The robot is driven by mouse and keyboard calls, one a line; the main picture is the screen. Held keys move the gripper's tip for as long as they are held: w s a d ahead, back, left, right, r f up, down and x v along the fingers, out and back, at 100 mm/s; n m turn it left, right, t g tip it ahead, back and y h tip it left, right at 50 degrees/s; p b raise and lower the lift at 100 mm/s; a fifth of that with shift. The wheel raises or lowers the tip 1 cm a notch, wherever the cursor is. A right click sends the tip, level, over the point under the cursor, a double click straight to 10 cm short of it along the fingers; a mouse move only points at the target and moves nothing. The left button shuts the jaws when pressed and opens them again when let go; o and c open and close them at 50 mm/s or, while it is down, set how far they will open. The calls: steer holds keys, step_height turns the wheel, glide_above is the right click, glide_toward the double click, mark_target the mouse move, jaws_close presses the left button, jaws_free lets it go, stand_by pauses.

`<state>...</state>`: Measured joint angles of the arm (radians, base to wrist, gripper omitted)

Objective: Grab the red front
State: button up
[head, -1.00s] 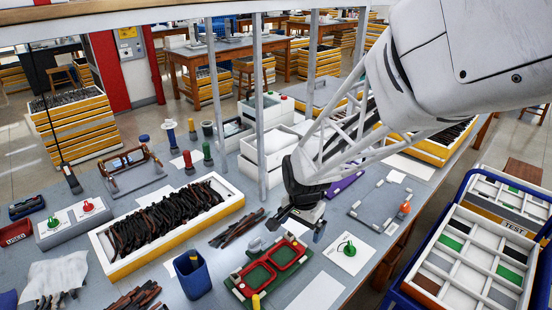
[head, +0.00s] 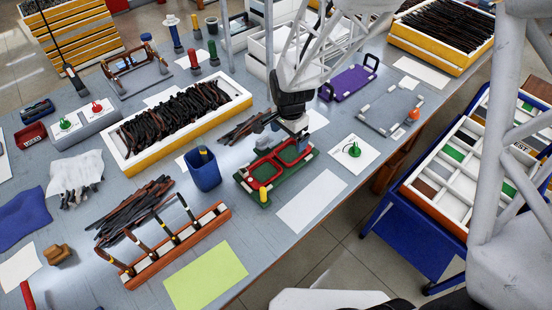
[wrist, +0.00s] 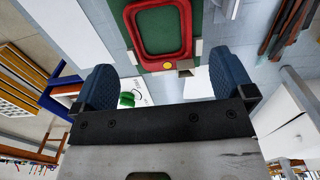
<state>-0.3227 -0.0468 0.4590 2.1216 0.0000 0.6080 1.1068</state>
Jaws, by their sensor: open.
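The red front (head: 281,163), a pair of joined rims, lies on a green fixture (head: 245,184) on the bench. My gripper (head: 297,138) is above the fixture's far right part, by the right rim, and partly hides it in the head view. In the wrist view one red rim (wrist: 187,28) shows at the top, on the green plate (wrist: 195,12), beyond the two blue fingers. The fingers (wrist: 165,78) are wide apart with nothing between them. The rest of the front is outside the wrist view.
A yellow peg (head: 263,194) stands at the fixture's near corner. A blue cup (head: 203,171) is to its left and a white sheet (head: 311,201) lies in front. A white card with a green item (head: 353,150) is to the right. A grey tray (head: 390,108) lies behind that.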

mark_target(287, 156)
steer(key=shift+f, duration=1)
steer(key=shift+f, duration=0.1)
steer(key=shift+s+a+f, duration=0.15)
steer(key=shift+f, duration=2.35)
steer(key=c, duration=0.7)
steer(key=shift+o, duration=0.2)
steer(key=shift+r, duration=0.1)
step_height(287, 156, up, 10)
